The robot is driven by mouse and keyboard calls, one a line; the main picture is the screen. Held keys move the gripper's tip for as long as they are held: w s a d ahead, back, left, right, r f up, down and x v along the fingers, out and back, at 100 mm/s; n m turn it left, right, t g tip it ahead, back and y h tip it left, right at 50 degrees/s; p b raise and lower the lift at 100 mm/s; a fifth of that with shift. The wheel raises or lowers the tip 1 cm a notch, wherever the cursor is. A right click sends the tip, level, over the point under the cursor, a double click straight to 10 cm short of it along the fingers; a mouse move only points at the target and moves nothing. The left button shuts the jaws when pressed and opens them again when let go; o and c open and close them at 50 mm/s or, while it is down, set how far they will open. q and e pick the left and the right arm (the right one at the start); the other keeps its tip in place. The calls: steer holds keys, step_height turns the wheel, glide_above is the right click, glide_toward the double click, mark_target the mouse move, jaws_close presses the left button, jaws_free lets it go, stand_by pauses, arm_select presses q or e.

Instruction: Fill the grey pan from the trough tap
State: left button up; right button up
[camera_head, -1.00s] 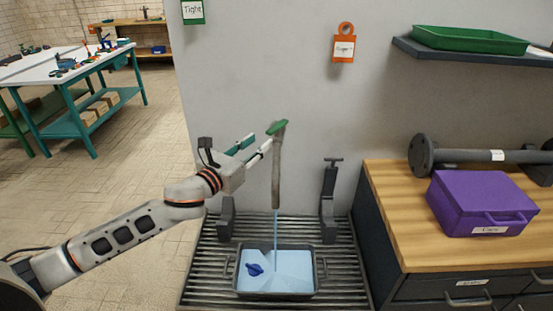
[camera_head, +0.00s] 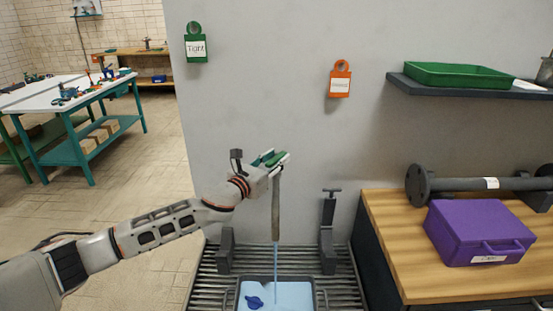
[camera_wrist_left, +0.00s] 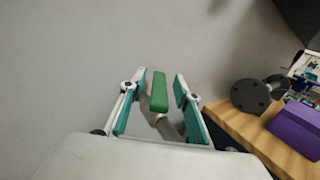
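The grey pan (camera_head: 318,292) sits on the slatted trough (camera_head: 345,284), cut off by the bottom edge of the head view. Light blue water (camera_head: 285,295) covers its inside, with a small dark blue object (camera_head: 254,303) in it. The trough tap (camera_head: 276,205) is a grey upright pipe with a green lever (camera_head: 277,157) on top, and a thin blue stream falls from it into the pan. My left gripper (camera_head: 270,160) is at the lever. In the left wrist view its fingers are open on either side of the green lever (camera_wrist_left: 159,92), with gaps showing. My right gripper is not in view.
A dark clamp-like stand (camera_head: 328,230) stands at the trough's back right. To the right, a wooden-topped drawer unit (camera_head: 400,250) carries a purple case (camera_head: 480,232) and a flanged pipe (camera_head: 460,184). A shelf with a green tray (camera_head: 460,75) is above. Open floor lies left.

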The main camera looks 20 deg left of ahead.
arm_select(q)
steer(key=shift+w+d, duration=0.1)
steer(key=shift+w, duration=0.15)
jaws_close()
